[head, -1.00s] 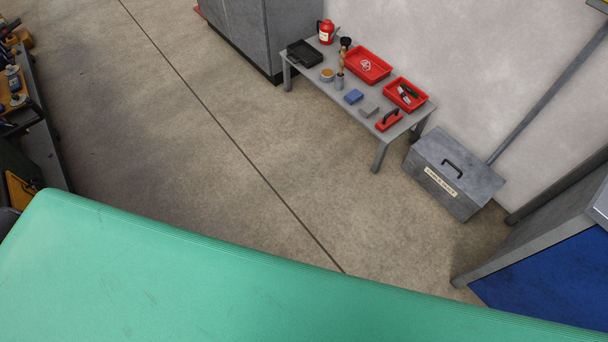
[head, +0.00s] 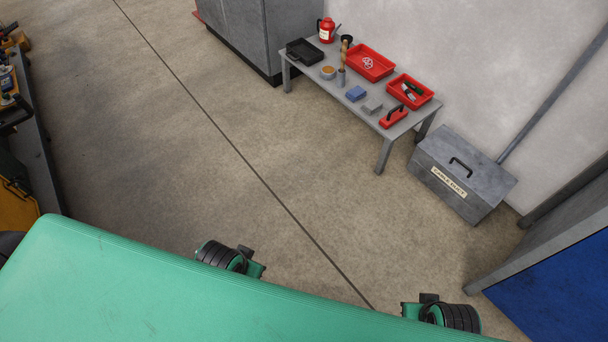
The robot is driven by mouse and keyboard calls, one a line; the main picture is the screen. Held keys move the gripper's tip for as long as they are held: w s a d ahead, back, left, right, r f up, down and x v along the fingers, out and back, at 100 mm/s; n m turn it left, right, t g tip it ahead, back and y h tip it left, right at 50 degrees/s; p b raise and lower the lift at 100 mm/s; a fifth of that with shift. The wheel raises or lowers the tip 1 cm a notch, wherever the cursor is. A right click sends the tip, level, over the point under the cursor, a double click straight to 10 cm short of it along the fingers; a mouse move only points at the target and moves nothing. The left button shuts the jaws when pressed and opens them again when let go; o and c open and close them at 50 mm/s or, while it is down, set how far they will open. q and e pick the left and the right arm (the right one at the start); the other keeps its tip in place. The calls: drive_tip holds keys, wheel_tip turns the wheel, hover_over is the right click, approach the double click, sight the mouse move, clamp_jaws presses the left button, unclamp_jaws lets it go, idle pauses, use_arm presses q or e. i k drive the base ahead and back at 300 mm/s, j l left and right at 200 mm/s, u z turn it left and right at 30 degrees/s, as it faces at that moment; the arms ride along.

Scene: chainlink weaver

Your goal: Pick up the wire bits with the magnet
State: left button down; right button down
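A low grey table (head: 361,119) stands against the wall. On its front right corner lies a red block with a black handle (head: 394,117), which looks like the magnet. I cannot make out any wire bits for certain. A red tray (head: 370,63) holds a small whitish item too small to identify. Another red tray (head: 410,91) holds dark-handled tools. Neither of my grippers shows in the head view.
Concrete floor (head: 220,150) before the table is open. A blue-fronted unit (head: 560,290) stands at right.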

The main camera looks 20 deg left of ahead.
sight(394, 115)
drive_tip(key=i+j, duration=0.1)
drive_tip(key=i, duration=0.55)
drive_tip(key=i+j, duration=0.1)
drive_tip(key=i, duration=0.55)
drive_tip(key=i+j+z, duration=0.1)
drive_tip(key=i, duration=0.55)
